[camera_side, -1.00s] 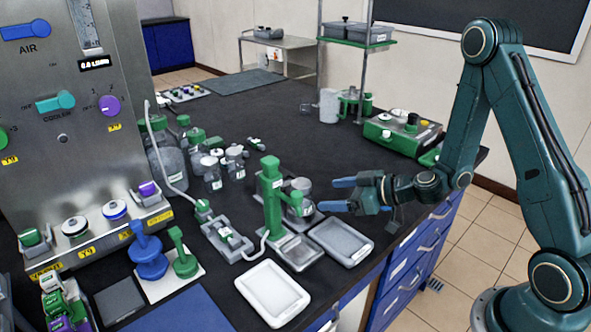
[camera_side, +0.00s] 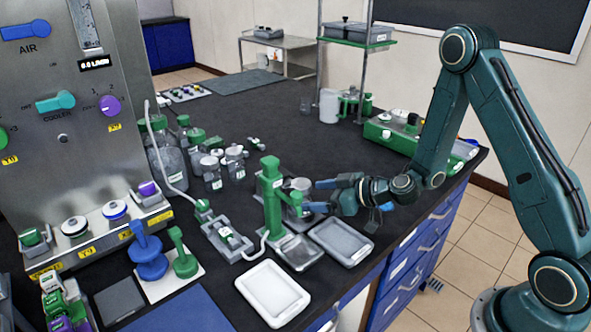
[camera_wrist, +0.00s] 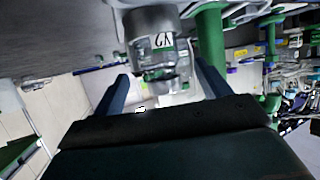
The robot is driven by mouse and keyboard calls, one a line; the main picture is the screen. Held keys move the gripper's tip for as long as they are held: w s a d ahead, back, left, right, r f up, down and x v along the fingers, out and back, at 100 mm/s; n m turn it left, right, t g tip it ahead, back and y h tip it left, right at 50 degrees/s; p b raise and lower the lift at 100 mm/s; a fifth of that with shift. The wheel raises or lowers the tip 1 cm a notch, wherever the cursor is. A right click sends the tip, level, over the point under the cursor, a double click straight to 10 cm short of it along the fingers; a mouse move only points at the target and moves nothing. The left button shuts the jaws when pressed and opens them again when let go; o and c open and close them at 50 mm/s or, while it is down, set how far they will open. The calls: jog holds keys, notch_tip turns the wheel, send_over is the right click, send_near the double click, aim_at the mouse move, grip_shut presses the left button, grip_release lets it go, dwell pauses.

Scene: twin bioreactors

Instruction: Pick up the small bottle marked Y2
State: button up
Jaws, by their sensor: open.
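The small bottle, grey-capped and clear, stands upright beside the green stand in the side view (camera_side: 299,185), partly hidden by it. In the wrist view the bottle (camera_wrist: 156,30) is upside down, with a white label that appears to read Y2. My gripper (camera_side: 309,195) is open, its two blue fingers pointing left at the bottle from the right. In the wrist view my gripper (camera_wrist: 161,72) has one finger on each side of the bottle's line, with the bottle at or just beyond the fingertips. I cannot tell whether they touch it.
The green stand (camera_side: 270,195) rises close to the bottle's left side. A grey tray (camera_side: 341,241) lies below my gripper, and a white tray (camera_side: 272,292) is nearer the front. Several clear bottles (camera_side: 212,172) stand farther left.

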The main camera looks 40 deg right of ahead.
jog(key=shift+x, duration=1.4)
jog(key=shift+r, duration=0.1)
jog(key=c, duration=1.2)
jog(key=shift+r, duration=0.1)
notch_tip(320, 180, up, 20)
jog(key=shift+f, duration=0.1)
